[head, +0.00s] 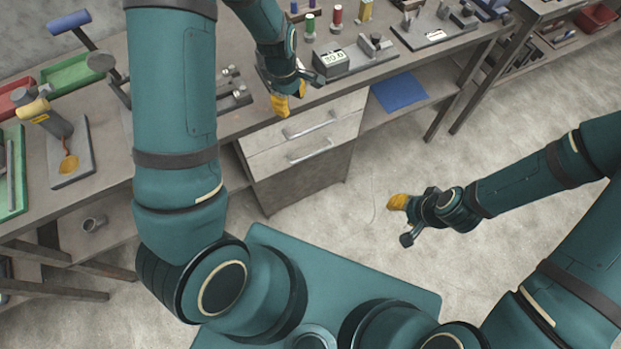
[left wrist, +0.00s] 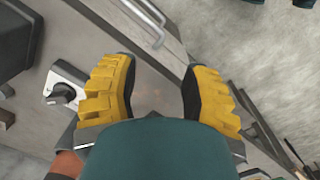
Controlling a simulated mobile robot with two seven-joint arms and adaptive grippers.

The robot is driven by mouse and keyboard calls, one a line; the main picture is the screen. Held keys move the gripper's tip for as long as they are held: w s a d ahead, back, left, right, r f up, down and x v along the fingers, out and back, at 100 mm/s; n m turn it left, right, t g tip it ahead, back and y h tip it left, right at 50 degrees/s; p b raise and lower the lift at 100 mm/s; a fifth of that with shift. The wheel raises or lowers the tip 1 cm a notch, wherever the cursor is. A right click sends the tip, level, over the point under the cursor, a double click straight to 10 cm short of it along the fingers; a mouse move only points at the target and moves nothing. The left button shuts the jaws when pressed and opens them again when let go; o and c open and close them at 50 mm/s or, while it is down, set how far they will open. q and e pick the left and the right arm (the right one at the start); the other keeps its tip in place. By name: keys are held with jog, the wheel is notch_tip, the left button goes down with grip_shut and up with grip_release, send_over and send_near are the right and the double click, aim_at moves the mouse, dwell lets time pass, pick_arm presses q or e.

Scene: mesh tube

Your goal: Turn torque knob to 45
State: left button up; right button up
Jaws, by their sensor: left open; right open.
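A black knob (left wrist: 63,94) on a pale square plate shows at the left of the left wrist view, outside my fingers; whether it is the torque knob I cannot tell. In the head view a dark box with a lit display (head: 331,62) stands on the bench; its digits are too small to read surely. My left gripper (head: 287,100) is at the bench's front edge, left of the display box. In the left wrist view it (left wrist: 160,82) is open, with only bare surface between its yellow fingers. My right gripper (head: 398,203) is open and empty over the floor, away from the bench.
Drawers (head: 305,137) with handles are under the bench, and a blue mat (head: 400,93) lies right of them. Coloured spools (head: 337,15) and metal fixtures (head: 436,25) stand farther back. A plate with an orange disc (head: 69,163) is at the left. The floor is clear.

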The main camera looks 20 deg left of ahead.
pick_arm(q)
jog(key=s+d+f+m+t+h+b, duration=0.1)
jog(key=s+d+f+m+b, duration=0.3)
jog(key=s+d+f+m, duration=0.6)
notch_tip(320, 180, down, 4)
jog(key=shift+s+d+r+m+h, duration=0.2)
jog(key=shift+s+d+m+h, duration=0.2)
jog(key=shift+h, duration=0.3)
pick_arm(e)
jog(key=f, duration=0.3)
jog(key=a+f, duration=0.1)
jog(key=shift+s+f, duration=0.2)
jog(key=shift+s, duration=0.1)
